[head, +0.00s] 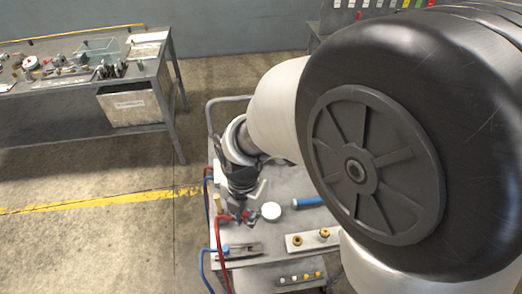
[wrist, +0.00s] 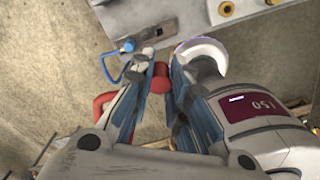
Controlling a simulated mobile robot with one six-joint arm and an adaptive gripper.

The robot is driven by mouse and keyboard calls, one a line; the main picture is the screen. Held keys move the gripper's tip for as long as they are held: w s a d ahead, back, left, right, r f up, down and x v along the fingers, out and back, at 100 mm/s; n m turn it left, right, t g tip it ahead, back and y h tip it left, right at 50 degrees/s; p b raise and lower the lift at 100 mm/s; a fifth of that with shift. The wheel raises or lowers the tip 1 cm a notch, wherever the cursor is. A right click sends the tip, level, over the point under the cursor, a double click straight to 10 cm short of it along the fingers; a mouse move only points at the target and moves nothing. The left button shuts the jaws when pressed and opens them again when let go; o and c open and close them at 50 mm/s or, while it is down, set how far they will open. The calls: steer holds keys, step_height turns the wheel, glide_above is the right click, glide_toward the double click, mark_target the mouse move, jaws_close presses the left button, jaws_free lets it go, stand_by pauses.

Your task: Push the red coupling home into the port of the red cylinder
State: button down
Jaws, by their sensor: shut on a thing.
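My gripper (head: 241,212) is low over the grey cart top, left of the white round disc. In the wrist view its two fingers (wrist: 160,82) close around a red piece, the red coupling (wrist: 160,78), at their tips. The coupling shows as a small red spot in the head view (head: 245,214). I cannot tell whether the coupling touches anything ahead.
The cart (head: 285,222) also carries the white disc (head: 271,211), a blue cylinder (head: 307,202), a grey block with a blue coupling (head: 226,249) and hose, and a plate with brass fittings (head: 313,241). A workbench (head: 172,75) stands at the far left. Open floor lies between.

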steer(key=w+d+r+m, duration=0.1)
steer(key=w+d+m, duration=0.4)
steer(key=d+m, duration=0.5)
steer(key=w+d+r+m, duration=0.1)
steer(key=w+d+m, duration=0.4)
steer(key=m, duration=1.7)
steer(key=shift+w+d+r, duration=0.2)
steer(key=shift+d+r, duration=0.1)
steer(key=shift+d, duration=2.5)
